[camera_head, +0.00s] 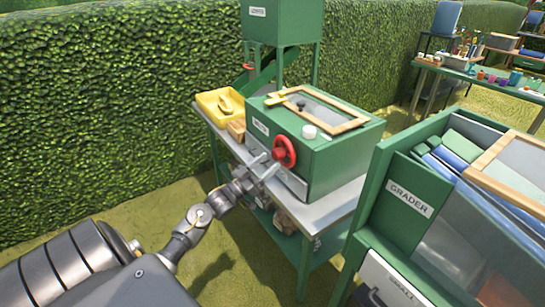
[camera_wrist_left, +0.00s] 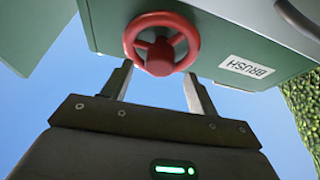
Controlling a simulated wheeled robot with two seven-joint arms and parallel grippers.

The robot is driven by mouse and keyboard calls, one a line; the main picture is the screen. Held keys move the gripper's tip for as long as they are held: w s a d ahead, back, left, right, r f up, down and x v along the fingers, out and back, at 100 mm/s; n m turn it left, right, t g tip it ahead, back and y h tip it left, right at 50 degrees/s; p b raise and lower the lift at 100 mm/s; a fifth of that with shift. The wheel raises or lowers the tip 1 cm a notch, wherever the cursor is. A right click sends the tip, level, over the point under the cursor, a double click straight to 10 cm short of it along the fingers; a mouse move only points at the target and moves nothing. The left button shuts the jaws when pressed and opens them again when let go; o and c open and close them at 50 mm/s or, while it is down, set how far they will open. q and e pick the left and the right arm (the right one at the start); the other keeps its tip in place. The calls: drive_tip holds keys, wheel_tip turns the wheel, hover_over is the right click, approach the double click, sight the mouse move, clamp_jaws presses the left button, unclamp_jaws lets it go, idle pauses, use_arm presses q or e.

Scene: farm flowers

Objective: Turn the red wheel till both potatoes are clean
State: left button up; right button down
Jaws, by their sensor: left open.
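The red wheel (camera_head: 284,151) is on the front of the green brush box (camera_head: 338,160). In the left wrist view the wheel (camera_wrist_left: 186,30) shows its rim and central hub, beside a BRUSH label. My left gripper (camera_head: 262,165) is open just in front of the wheel. In the wrist view its two fingers (camera_wrist_left: 158,85) point toward the lower part of the wheel, one to each side, with nothing held. I cannot tell whether they touch the rim. I cannot make out the potatoes; the wood-framed lid (camera_head: 345,126) covers the box top. My right gripper is not in view.
A yellow tray (camera_head: 208,107) stands on the metal table (camera_head: 326,211), left of the box. A green hopper (camera_head: 283,22) rises behind. The green grader (camera_head: 384,203) is close on the right. A hedge (camera_head: 100,100) runs along the left and back.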

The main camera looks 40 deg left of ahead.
sight(274, 157)
use_arm(q)
drive_tip(key=shift+x, duration=1.65)
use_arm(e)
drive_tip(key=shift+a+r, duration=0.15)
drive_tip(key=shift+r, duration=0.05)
use_arm(q)
drive_tip(key=c, duration=1)
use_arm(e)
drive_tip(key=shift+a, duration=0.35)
